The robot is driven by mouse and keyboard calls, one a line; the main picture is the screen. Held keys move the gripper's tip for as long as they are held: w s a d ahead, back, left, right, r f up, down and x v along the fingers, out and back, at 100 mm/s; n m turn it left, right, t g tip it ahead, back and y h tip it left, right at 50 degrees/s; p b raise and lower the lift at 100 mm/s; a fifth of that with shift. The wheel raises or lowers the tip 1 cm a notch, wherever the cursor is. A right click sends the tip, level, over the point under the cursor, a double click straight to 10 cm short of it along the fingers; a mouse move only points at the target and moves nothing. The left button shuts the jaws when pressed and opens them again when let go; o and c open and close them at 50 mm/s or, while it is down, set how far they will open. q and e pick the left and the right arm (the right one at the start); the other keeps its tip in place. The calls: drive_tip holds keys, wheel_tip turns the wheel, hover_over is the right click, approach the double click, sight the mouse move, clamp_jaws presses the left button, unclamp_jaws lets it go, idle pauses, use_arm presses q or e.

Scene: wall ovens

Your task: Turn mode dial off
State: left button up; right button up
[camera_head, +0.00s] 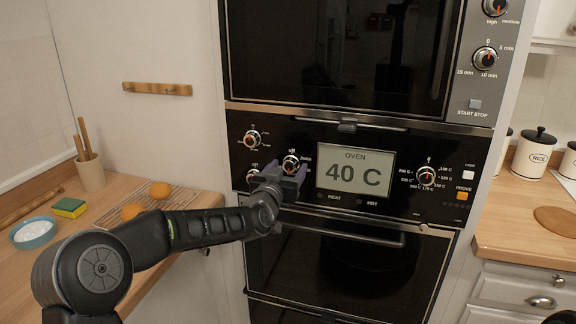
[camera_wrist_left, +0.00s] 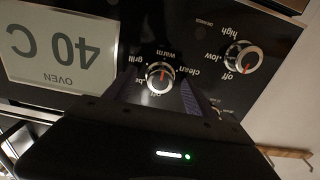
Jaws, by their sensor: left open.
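The mode dial (camera_head: 290,162) is a round silver-rimmed knob with a red mark, on the black oven panel just left of the display. In the left wrist view the dial (camera_wrist_left: 160,77) appears upside down, with "clean", "warm" and "grill" printed around it. I cannot surely read its setting. My left gripper (camera_head: 286,174) is open at the panel, its fingertips close below the dial in the head view. In the left wrist view its two purple-grey fingers stand either side of the dial; contact cannot be told. My right gripper is not in view.
The display (camera_head: 355,173) reads "OVEN 40 C". Other dials sit at upper left (camera_head: 252,139), lower left (camera_head: 252,174) and right (camera_head: 427,175) of the panel. The oven door handle (camera_head: 345,233) runs below.

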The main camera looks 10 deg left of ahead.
use_arm(q)
drive_tip(key=shift+w, duration=0.3)
drive_tip(key=c, duration=1.4)
